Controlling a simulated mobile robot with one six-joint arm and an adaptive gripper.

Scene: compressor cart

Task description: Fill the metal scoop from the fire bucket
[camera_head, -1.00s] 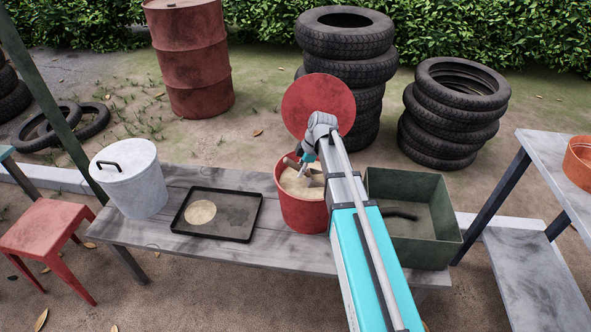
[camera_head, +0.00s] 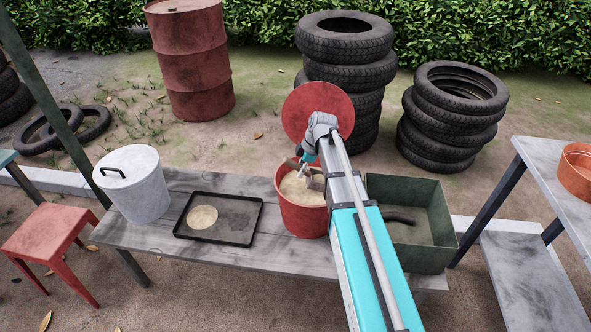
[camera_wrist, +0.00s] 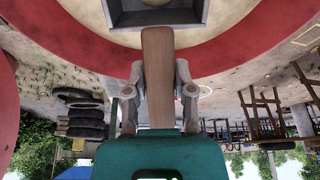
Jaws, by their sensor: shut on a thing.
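The red fire bucket (camera_head: 302,222) stands on the bench, filled with pale sand (camera_head: 296,190). My gripper (camera_head: 309,160) is over the bucket mouth, pointing down. In the wrist view my gripper (camera_wrist: 159,92) is shut on the wooden handle (camera_wrist: 158,70) of the metal scoop (camera_wrist: 158,17). The scoop is a grey box shape, cut off by the top edge of that view, with sand and the red bucket rim around it. Something pale shows in the scoop, but how full it is cannot be told. In the head view my arm partly hides the scoop and bucket.
A black tray (camera_head: 238,235) with a round pale patch (camera_head: 202,217) lies left of the bucket. A white lidded bin (camera_head: 140,190) stands farther left. A green open box (camera_head: 422,252) is right of my arm. A red disc (camera_head: 300,105) shows behind the bucket. Stacked tyres (camera_head: 345,40) stand behind.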

